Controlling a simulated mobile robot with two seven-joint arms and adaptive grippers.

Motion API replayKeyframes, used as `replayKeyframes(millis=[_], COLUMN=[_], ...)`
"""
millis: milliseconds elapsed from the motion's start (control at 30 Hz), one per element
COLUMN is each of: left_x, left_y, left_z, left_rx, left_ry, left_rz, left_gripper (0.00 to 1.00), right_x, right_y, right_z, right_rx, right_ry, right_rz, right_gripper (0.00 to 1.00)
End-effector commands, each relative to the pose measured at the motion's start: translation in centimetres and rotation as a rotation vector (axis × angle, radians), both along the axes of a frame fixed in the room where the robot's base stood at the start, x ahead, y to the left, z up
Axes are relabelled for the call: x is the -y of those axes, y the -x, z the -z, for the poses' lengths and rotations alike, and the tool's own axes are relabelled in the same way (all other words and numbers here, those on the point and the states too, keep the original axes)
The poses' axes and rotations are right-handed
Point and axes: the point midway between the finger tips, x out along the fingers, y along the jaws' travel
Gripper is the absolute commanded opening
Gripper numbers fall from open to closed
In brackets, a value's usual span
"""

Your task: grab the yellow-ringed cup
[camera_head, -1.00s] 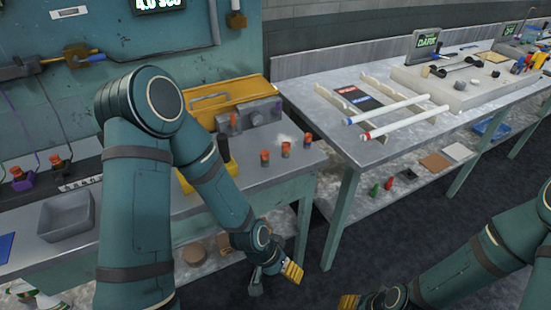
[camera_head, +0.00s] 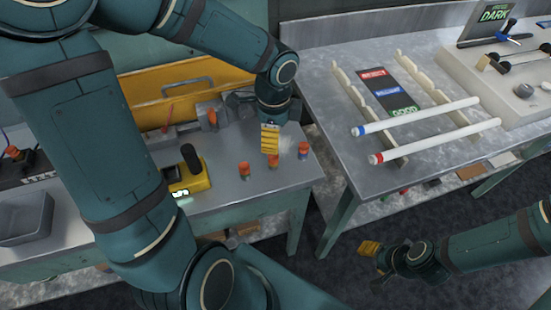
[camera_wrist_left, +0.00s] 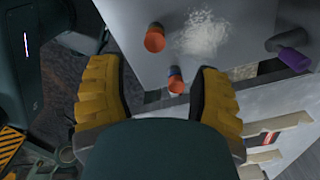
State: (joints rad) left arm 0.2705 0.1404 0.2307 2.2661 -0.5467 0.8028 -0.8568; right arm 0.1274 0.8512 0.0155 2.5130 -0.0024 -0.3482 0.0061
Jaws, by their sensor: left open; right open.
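Three small orange-topped cups stand on the left bench: a left cup (camera_head: 244,170), a middle cup (camera_head: 272,162) and a right cup (camera_head: 303,150). The right one shows a blue band; I cannot make out a yellow ring on any. My left gripper (camera_head: 270,139) is open above the bench, its fingers just over the middle cup in the picture. My right gripper (camera_head: 370,248) is open, low over the floor, away from the cups.
A patch of white powder (camera_head: 286,146) lies by the cups. A yellow device with a black knob (camera_head: 190,165) stands left of them, and a yellow case (camera_head: 170,92) behind. Across a gap, the right table (camera_head: 345,140) holds white glass tubes (camera_head: 420,115) on racks.

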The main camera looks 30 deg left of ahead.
Motion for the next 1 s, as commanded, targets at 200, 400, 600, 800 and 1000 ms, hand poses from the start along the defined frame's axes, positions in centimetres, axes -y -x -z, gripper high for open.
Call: replayKeyframes(millis=[200,400,600,800,1000], left_x=[0.0,0.0,0.1,0.1,0.1], left_y=[0.1,0.1,0.6,0.9,0.8], left_z=[3.9,4.8,6.8,9.6,9.9], left_rx=[-0.002,0.001,-0.002,-0.002,0.001], left_ry=[0.001,0.001,0.002,0.002,0.002], left_rz=[-0.001,-0.001,-0.002,-0.001,-0.002], left_gripper=[0.64,0.64,0.64,0.64,0.64], right_x=[0.0,0.0,0.1,0.1,0.1], right_y=[-0.2,-0.3,-0.4,-0.7,-0.8], right_z=[1.4,1.7,2.6,3.9,3.9], right_rx=[0.005,0.007,0.011,0.017,0.018], right_ry=[0.001,0.001,0.002,0.003,0.004], right_rz=[0.001,0.001,0.002,0.003,0.004], right_gripper=[0.47,0.47,0.47,0.47,0.47])
